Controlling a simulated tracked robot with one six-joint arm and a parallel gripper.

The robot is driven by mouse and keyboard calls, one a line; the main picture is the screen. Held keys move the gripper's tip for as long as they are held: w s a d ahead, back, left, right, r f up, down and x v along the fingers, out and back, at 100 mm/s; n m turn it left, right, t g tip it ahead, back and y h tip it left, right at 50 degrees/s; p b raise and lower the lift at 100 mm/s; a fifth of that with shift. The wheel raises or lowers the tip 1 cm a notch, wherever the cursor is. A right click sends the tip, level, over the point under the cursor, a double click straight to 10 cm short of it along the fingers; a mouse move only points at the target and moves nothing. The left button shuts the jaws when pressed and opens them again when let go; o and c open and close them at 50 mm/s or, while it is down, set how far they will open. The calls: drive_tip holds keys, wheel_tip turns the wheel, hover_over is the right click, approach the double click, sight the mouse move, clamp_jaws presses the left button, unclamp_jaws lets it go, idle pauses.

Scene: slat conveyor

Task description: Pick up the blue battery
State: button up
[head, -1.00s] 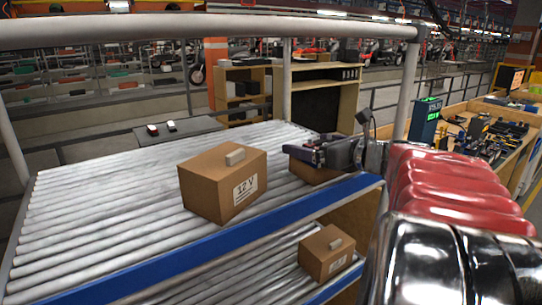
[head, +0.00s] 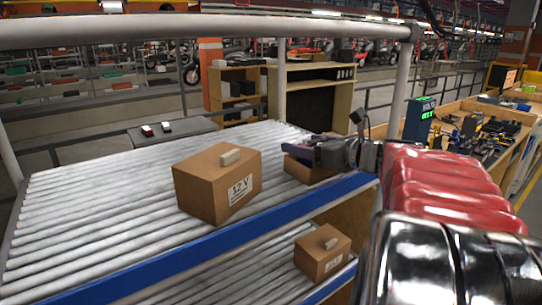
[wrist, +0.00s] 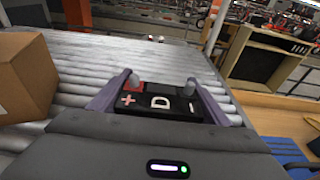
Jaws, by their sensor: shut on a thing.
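In the wrist view a dark, nearly black battery (wrist: 174,103) with a red plus, a white D and a white minus on its face lies between my two purple-grey fingers. It looks black more than blue here. My gripper (wrist: 163,86) is shut on it, one finger at each side. In the head view my gripper (head: 308,153) is at the right side of the roller conveyor, over a low brown box (head: 306,172) that it partly hides. The battery cannot be clearly told from the gripper there, nor whether it touches anything beneath.
A brown carton marked 12 V (head: 205,190) stands on the rollers (head: 110,215), left of my gripper. Another carton (head: 318,262) is on the lower level. A blue side rail (head: 190,245) edges the conveyor, and a grey metal rail (head: 200,28) crosses above. The left rollers are clear.

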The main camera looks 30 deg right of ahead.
drive_tip(key=shift+r, duration=0.15)
wheel_tip(320, 180, up, 10)
idle(0.6)
drive_tip(key=shift+s+f, duration=0.1)
drive_tip(key=shift+f, duration=0.1)
idle(0.3)
